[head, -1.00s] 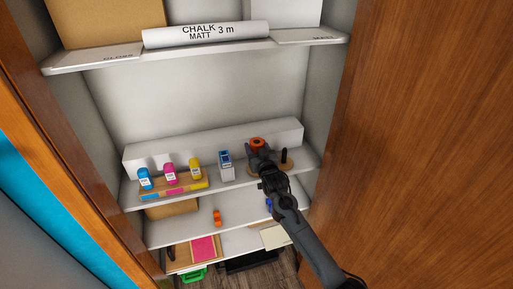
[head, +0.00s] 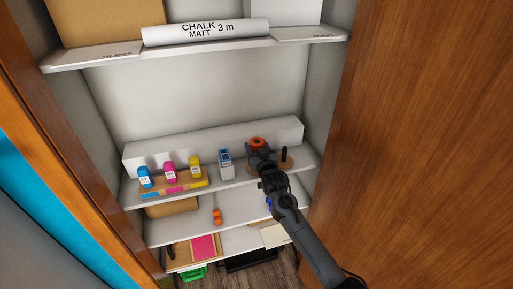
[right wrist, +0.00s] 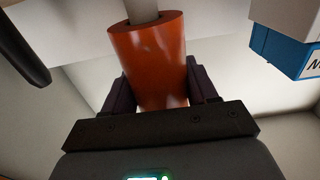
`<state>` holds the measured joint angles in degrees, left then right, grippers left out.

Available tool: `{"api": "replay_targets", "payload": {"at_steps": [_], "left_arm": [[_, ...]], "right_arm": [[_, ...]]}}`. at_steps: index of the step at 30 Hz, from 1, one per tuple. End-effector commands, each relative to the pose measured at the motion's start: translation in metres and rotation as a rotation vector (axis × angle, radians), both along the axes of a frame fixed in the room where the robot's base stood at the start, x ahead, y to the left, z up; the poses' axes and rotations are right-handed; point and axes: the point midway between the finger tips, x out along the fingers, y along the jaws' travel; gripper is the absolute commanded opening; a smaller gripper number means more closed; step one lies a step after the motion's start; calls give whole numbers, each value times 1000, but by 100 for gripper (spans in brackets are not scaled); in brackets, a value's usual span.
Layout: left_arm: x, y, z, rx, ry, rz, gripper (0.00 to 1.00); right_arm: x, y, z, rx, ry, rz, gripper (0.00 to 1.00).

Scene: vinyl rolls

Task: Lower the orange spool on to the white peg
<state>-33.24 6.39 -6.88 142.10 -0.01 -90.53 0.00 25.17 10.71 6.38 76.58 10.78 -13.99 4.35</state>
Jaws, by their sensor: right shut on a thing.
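The orange spool (head: 257,142) stands roughly upright over the middle shelf in the head view. It also fills the middle of the right wrist view (right wrist: 152,65), which looks upside down. My right gripper (head: 259,150) is shut on the spool, with a dark finger on each side of it. In the right wrist view the white peg (right wrist: 142,10) meets the spool's lower end and appears to run into its hole. How far it goes in is hidden. In the head view the spool and gripper cover the peg. My left gripper is not in view.
A dark peg (head: 284,154) stands just right of the gripper. A blue and white box (head: 226,164) stands to its left. Blue, magenta and yellow bottles (head: 170,172) stand further left. A white block (head: 215,143) runs along the back, and a wooden door is at right.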

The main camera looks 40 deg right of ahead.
Motion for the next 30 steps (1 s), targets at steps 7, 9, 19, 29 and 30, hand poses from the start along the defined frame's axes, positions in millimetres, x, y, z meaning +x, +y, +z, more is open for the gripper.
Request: {"api": "replay_targets", "payload": {"at_steps": [7, 9, 19, 29, 30], "left_arm": [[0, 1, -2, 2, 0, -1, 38], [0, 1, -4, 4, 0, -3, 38], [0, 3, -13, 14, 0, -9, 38], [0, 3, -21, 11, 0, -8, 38], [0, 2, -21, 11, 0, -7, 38]], "right_arm": [[0, 0, -3, 0, -1, 0, 0], [0, 0, -5, 0, 0, 0, 0], [0, 0, -20, 0, 1, 0, 0], [0, 0, -33, 0, -1, 0, 0], [0, 0, -33, 0, -1, 0, 0]]}}
